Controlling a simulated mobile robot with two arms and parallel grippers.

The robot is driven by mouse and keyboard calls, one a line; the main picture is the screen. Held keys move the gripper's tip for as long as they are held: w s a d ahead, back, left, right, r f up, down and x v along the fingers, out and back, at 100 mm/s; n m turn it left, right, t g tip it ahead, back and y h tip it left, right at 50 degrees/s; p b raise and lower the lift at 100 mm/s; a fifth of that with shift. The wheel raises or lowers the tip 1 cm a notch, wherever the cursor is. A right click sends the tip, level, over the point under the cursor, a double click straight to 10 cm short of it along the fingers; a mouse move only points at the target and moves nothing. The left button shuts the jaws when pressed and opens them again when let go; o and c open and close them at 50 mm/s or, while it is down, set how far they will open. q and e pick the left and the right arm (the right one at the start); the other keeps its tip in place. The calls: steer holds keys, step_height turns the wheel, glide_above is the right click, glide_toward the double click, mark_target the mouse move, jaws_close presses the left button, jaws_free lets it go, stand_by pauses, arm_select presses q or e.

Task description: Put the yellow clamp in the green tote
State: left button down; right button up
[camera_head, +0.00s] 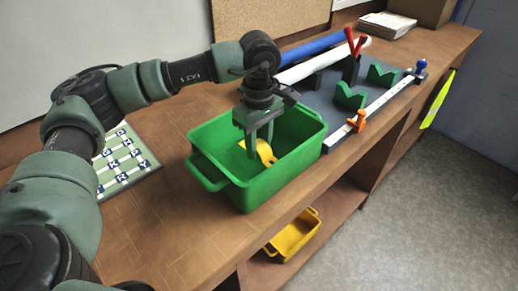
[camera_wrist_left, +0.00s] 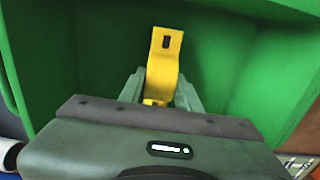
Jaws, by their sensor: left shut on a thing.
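The green tote (camera_head: 244,195) stands on the wooden bench in the head view. My left gripper (camera_head: 257,150) reaches down into it from above. It is shut on the yellow clamp (camera_head: 265,152), which is inside the tote's walls. In the left wrist view the yellow clamp (camera_wrist_left: 164,62) sits between the two fingers of my left gripper (camera_wrist_left: 160,95), with green tote walls (camera_wrist_left: 225,50) around it. Whether the clamp touches the tote floor I cannot tell. My right gripper is not in view.
A patterned green-white mat (camera_head: 124,160) lies left of the tote. A yellow bin (camera_head: 292,235) is on the shelf below.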

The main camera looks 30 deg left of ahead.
arm_select(q)
step_height(320, 180, down, 2)
steer(key=shift+f, duration=0.45)
steer(key=c, duration=1)
jaws_free()
steer(key=shift+r, duration=0.1)
steer(key=shift+r, duration=0.1)
